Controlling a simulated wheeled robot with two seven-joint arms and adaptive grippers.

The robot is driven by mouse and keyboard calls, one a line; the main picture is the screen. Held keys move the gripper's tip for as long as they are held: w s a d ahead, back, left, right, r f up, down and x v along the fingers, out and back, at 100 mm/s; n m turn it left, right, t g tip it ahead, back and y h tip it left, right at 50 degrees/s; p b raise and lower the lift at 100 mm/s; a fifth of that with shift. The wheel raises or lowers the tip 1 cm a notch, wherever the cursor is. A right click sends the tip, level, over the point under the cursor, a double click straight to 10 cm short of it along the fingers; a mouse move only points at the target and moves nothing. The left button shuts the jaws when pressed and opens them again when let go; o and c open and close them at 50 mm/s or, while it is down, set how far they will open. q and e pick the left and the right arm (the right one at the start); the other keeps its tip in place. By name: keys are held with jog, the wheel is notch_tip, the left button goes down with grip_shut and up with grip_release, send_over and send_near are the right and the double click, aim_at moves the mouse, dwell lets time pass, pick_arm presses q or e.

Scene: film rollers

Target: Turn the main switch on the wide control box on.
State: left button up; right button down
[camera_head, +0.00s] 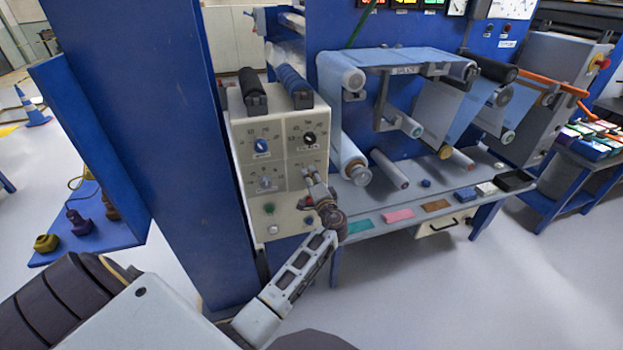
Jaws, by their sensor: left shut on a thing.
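The wide control box (285,205) is a beige panel fixed beside the blue column. Its front has a blue knob (262,146), a black knob (309,138) and a grey knob (265,182). My left gripper (312,180) reaches up from below to the lower right quarter of the panel. It is shut on the small switch there, which its fingers mostly hide. I cannot read the label or tell which way that switch is turned. My right gripper is not in view.
Green and white buttons sit low on the panel, with dark rolls (290,83) above. To the right are film rollers (355,160) and a shelf (375,228) with coloured cards. A blue column (165,130) stands close on the left. The floor in front is clear.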

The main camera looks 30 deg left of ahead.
pick_arm(q)
jog(key=o, duration=1)
jog(key=shift+s+d, duration=0.35)
jog(key=shift+d, duration=0.2)
jog(key=v, duration=1)
jog(key=shift+s+d, duration=0.25)
jog(key=shift+s, duration=0.05)
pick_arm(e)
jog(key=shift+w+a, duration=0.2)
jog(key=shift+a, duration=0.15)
pick_arm(q)
jog(key=shift+a, duration=0.1)
